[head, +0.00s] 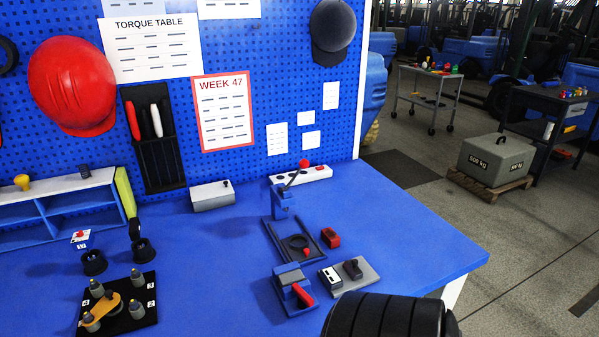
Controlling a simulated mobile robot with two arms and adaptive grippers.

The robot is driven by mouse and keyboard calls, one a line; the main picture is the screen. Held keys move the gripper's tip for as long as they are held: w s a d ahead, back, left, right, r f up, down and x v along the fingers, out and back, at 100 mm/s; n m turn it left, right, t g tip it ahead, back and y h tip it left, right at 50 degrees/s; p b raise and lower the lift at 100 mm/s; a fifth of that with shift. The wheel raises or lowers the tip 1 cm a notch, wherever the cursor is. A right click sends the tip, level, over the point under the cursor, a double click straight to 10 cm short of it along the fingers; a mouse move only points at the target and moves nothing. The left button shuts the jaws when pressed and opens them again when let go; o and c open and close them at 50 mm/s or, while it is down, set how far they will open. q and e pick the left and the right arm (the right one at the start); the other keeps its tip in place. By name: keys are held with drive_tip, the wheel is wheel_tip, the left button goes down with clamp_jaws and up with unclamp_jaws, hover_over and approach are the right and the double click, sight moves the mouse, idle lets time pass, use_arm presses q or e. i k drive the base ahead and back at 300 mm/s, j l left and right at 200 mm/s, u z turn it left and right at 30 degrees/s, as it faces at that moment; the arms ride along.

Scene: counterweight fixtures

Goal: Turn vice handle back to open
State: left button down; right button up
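A small blue vice (289,281) stands near the front of the blue bench, right of the middle in the head view. Its red handle (302,295) is on the front side and slants down to the right. Whether the jaws are apart or closed on something is too small to tell. Neither of my grippers shows, and nothing is touching the handle.
A lever press (281,203) with a red knob stands behind the vice. A grey plate (368,272) with black and white blocks and a red block (331,238) are to its right. A dark ribbed rounded shape (385,318) fills the bottom edge. The bench's right side is clear.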

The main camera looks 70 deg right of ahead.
sight(304, 301)
drive_tip(key=z, duration=1.95)
